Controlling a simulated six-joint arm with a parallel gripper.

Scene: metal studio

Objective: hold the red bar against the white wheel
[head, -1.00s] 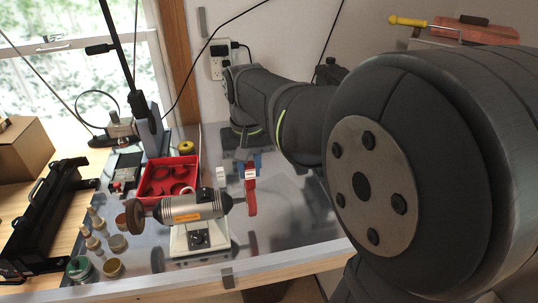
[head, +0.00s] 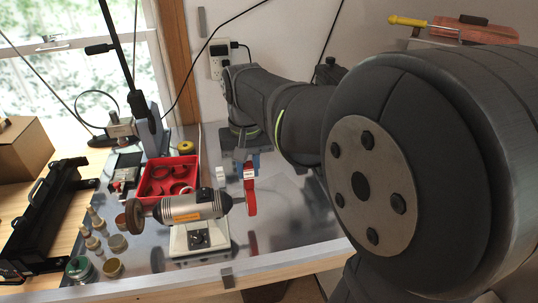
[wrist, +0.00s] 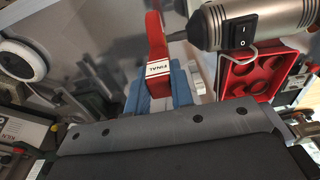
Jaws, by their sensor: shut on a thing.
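My gripper (head: 249,163) has blue fingers shut on a red bar (head: 251,198). The bar has a white label that reads FINAL in the wrist view, where the blue fingers (wrist: 160,90) flank it. In the head view the bar hangs down by the right end of a silver polishing motor (head: 193,206) on a white base. The motor's right shaft points at the bar; I cannot tell whether they touch. A brown wheel (head: 137,216) is on the motor's left end. I cannot clearly make out a white wheel at the right end; the bar may cover it.
A red tray (head: 188,161) with ring-shaped recesses stands behind the motor. Small jars and tins (head: 80,268) stand at front left, and a black handled frame (head: 45,205) lies farther left. The metal bench top to the right of the motor is mostly clear.

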